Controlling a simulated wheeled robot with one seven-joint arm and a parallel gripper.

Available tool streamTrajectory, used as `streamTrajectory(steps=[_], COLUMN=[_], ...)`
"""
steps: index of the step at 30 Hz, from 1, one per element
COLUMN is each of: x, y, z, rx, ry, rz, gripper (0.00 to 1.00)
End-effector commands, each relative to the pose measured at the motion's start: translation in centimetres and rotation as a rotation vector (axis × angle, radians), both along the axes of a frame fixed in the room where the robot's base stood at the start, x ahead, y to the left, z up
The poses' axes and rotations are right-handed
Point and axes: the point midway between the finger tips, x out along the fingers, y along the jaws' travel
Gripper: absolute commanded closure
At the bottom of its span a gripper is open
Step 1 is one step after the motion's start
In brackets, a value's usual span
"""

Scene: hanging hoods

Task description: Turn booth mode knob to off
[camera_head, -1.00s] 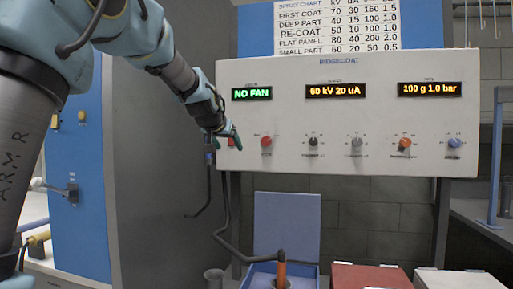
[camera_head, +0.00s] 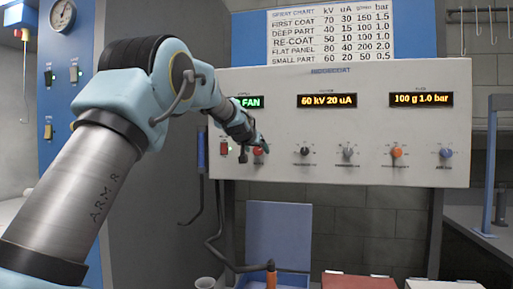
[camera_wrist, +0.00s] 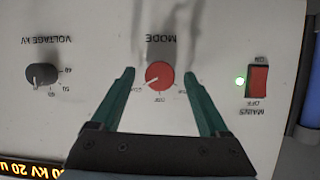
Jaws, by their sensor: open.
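The red mode knob (camera_wrist: 159,75) is on the white control panel, and it shows upside down in the wrist view. Its white pointer mark aims at the lower-left label there; the position labels are too small to read surely. My gripper (camera_wrist: 158,70) is open, with one green finger on each side of the knob. Gaps show between fingers and knob, and whether the tips touch the panel cannot be told. In the head view the knob (camera_head: 258,151) is partly hidden by my gripper (camera_head: 256,143).
A red mains switch (camera_wrist: 257,81) with a lit green lamp sits to one side, the black voltage knob (camera_wrist: 41,75) to the other. More knobs (camera_head: 397,151) line the panel (camera_head: 290,172). My arm partly covers the left display (camera_head: 252,102). A blue open-lidded box (camera_head: 278,235) stands below.

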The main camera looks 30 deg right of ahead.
Motion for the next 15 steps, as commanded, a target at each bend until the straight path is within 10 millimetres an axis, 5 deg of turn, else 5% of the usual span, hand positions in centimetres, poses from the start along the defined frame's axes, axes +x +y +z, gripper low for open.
streamTrajectory(steps=[9,15], x=[0.19,0.18], y=[-0.18,-0.17], z=[-0.11,-0.11], rx=[-0.001,0.001], ry=[-0.001,-0.001], rz=[0.000,0.000], gripper=[0.22,0.43])
